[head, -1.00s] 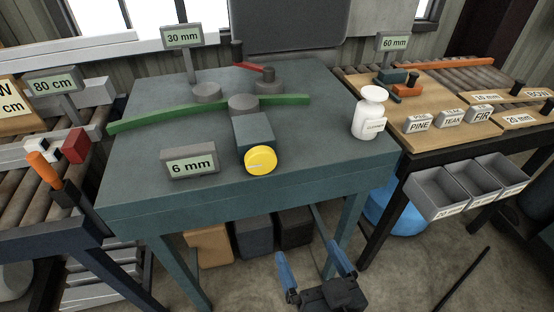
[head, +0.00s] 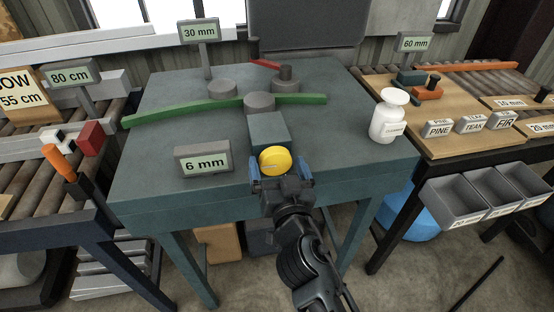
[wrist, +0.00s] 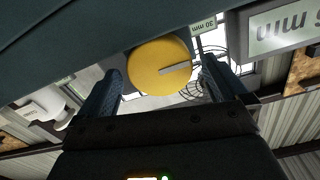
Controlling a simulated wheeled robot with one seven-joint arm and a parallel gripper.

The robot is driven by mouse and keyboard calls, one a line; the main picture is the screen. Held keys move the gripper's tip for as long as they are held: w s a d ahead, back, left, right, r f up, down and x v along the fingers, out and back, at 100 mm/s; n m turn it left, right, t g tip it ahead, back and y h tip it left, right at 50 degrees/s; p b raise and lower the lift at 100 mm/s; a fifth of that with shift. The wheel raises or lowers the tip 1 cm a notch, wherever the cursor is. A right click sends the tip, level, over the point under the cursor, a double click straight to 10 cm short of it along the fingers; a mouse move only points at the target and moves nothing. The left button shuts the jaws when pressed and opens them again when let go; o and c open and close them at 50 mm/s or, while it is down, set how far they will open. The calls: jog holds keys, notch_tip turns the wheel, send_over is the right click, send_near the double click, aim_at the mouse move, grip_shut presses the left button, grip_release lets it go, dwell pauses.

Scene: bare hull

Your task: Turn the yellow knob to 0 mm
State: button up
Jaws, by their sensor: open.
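The yellow knob (head: 275,160) sits on the front end of a teal block (head: 268,131) at the front edge of the teal bench. In the wrist view the round knob (wrist: 160,66) shows a pale pointer line running from its middle toward the right. My gripper (head: 281,176) is right in front of the knob, with its blue fingers open, one on each side. In the wrist view the fingers (wrist: 163,80) stand apart from the knob, with gaps on both sides. A grey display (head: 203,158) left of the knob reads 6 mm.
A green curved bar (head: 190,110) crosses the bench between grey round posts (head: 259,103). A white bottle (head: 388,117) stands at the bench's right side. An orange-handled lever (head: 59,162) rises at the left. Grey bins (head: 455,203) hang at the right.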

jog(key=shift+x, duration=0.8)
jog(key=shift+c, duration=0.3)
jog(key=c, duration=0.9)
